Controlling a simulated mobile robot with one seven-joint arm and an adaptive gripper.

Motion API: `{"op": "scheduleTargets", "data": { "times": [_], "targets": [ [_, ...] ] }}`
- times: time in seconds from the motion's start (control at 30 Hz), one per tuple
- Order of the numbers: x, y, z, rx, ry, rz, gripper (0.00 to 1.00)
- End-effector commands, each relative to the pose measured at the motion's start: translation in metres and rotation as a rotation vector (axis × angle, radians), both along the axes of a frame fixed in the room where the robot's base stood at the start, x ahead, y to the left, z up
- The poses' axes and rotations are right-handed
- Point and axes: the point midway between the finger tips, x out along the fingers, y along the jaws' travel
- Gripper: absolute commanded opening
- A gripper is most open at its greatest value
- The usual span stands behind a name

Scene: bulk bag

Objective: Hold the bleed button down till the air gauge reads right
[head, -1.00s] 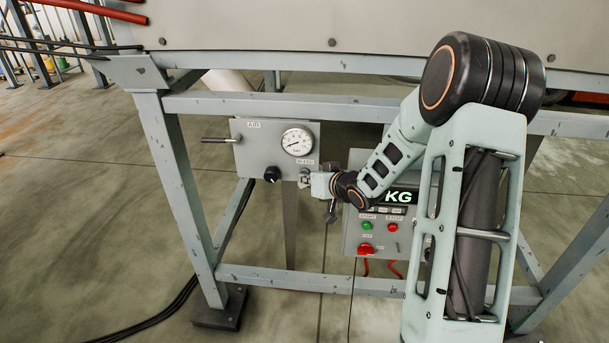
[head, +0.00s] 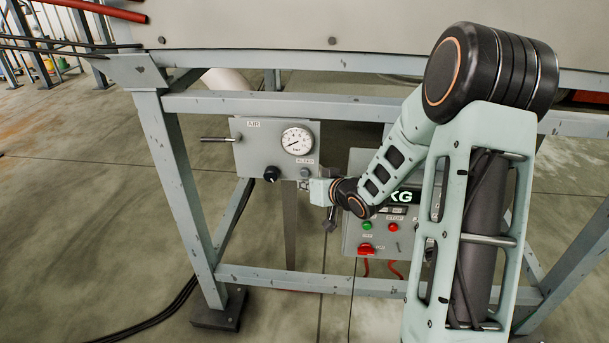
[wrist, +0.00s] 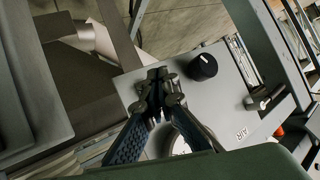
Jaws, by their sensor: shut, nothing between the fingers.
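The grey air panel (head: 250,150) carries a round white gauge (head: 297,140) marked bar. Its dark needle points toward the lower left; the exact reading is too small to tell. The BLEED label (head: 306,162) sits under the gauge, with a small button (head: 305,173) just below it. My gripper (head: 307,184) is shut and empty at the panel's lower right corner, close to the button; contact cannot be told. In the wrist view the closed fingertips (wrist: 167,82) are over the panel and partly cover the gauge (wrist: 181,143). The button is hidden there.
A KG control box (head: 377,235) with green and red buttons is right of the panel, partly behind my arm. A grey steel frame (head: 183,190) surrounds both.

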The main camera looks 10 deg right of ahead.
Motion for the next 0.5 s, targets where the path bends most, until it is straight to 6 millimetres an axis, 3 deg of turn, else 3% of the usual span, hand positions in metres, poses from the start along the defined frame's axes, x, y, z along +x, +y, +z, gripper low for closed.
{"op": "scheduleTargets", "data": {
  "times": [0.3,0.5],
  "targets": [
    [-0.03,0.01,0.0,-0.001,0.0,0.0,0.0],
    [-0.039,0.013,0.0,-0.001,0.0,-0.001,0.0]
  ]
}}
